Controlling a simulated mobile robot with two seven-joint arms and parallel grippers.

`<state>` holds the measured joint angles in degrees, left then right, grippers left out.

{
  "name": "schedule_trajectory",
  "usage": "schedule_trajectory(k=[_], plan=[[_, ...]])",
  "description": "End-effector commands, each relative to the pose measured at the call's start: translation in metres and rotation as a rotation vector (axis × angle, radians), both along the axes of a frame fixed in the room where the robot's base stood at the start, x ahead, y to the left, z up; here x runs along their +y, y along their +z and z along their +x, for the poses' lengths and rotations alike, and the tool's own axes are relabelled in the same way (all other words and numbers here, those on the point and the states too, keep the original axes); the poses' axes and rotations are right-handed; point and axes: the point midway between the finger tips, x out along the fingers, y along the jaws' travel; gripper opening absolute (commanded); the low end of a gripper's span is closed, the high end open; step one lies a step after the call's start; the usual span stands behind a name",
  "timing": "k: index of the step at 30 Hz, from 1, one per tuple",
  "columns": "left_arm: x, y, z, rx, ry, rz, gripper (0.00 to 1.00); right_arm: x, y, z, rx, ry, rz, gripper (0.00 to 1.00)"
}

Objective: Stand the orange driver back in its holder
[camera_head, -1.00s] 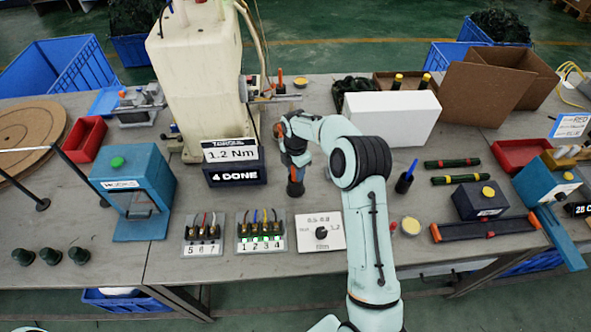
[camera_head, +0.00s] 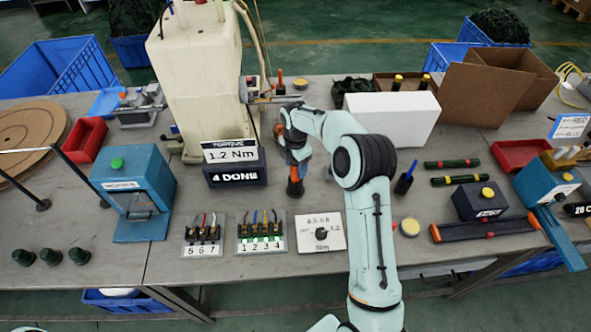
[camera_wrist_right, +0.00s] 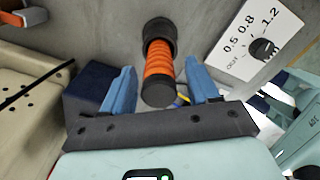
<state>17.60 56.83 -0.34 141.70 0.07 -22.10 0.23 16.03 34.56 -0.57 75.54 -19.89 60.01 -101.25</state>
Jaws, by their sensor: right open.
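My left gripper is out of view.
The torque display (camera_head: 234,172) reads 1.2 Nm and 4 DONE. A white dial card (camera_head: 321,232) lies to the right front. Numbered socket fixtures (camera_head: 262,232) stand at the front. A black cup (camera_head: 404,184) with a blue tool is right of my arm.

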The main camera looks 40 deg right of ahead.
Motion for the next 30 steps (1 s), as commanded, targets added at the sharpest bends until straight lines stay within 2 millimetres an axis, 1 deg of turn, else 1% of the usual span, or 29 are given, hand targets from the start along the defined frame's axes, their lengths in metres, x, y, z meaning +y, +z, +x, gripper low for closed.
schedule_trajectory(k=[1,6,9,12,15,18,30], plan=[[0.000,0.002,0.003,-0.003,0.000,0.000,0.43,0.000,0.015,0.002,-0.006,0.001,-0.001,0.60],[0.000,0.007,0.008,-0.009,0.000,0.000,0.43,0.000,0.053,0.002,-0.006,0.000,-0.001,0.60],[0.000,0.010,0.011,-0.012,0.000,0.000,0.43,0.000,0.070,0.001,-0.004,0.000,-0.001,0.60],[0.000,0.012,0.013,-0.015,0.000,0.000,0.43,0.000,0.082,0.001,-0.003,0.000,0.000,0.60],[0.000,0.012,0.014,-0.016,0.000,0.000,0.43,0.000,0.088,0.001,-0.002,0.000,0.000,0.60],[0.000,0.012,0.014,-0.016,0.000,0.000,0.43,0.000,0.090,0.000,0.000,0.000,0.000,0.60],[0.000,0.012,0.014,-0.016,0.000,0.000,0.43,0.000,0.089,0.000,0.000,0.000,0.000,0.60]])
